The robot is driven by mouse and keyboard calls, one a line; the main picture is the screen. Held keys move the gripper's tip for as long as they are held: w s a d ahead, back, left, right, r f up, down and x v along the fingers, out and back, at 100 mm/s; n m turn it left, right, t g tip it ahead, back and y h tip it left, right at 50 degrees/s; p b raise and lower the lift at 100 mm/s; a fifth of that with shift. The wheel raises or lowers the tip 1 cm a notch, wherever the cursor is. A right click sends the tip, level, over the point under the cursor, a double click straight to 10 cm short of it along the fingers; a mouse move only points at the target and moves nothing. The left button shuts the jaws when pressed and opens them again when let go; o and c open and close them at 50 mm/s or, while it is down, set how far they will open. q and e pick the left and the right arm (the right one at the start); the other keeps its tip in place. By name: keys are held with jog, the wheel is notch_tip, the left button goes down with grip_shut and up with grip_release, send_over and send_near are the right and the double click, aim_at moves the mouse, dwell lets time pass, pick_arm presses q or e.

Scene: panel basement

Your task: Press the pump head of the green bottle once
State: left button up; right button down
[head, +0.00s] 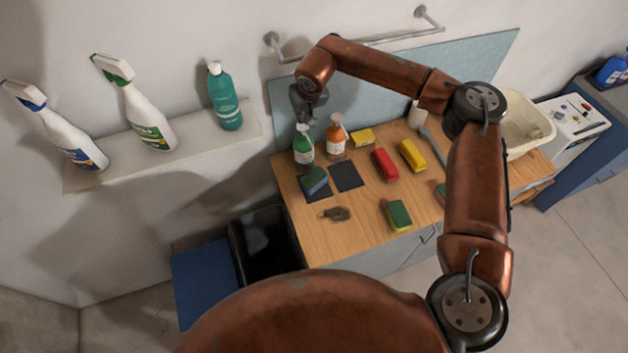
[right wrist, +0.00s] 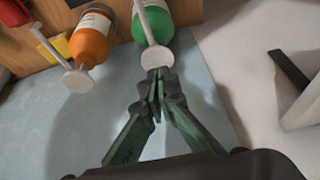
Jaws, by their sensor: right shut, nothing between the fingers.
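The green bottle (head: 303,146) stands on the wooden counter at its back left corner. In the right wrist view the green bottle (right wrist: 158,22) has a white pump head (right wrist: 157,57). My right gripper (head: 304,112) is shut and empty, pointing down just above that bottle. In the right wrist view the fingertips of my right gripper (right wrist: 157,76) are at the edge of the pump head; I cannot tell whether they touch it. My left gripper is not in view.
An orange bottle (head: 336,136) with its own pump stands close to the right of the green one. A blue-grey panel (head: 375,92) rises behind the counter. Several sponges lie to the right.

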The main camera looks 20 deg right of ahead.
aim_at(303, 126)
jog(key=shift+f, duration=0.15)
dwell(0.4)
jog(key=shift+s+f+b, duration=0.1)
jog(key=shift+f+b, duration=0.65)
jog(key=shift+f, duration=0.7)
jog(key=shift+r+p, duration=0.85)
jog(key=shift+r, duration=0.65)
notch_tip(303, 126, up, 6)
jog(key=p, duration=0.3)
jog(key=shift+p, duration=0.35)
jog(key=shift+w, duration=0.2)
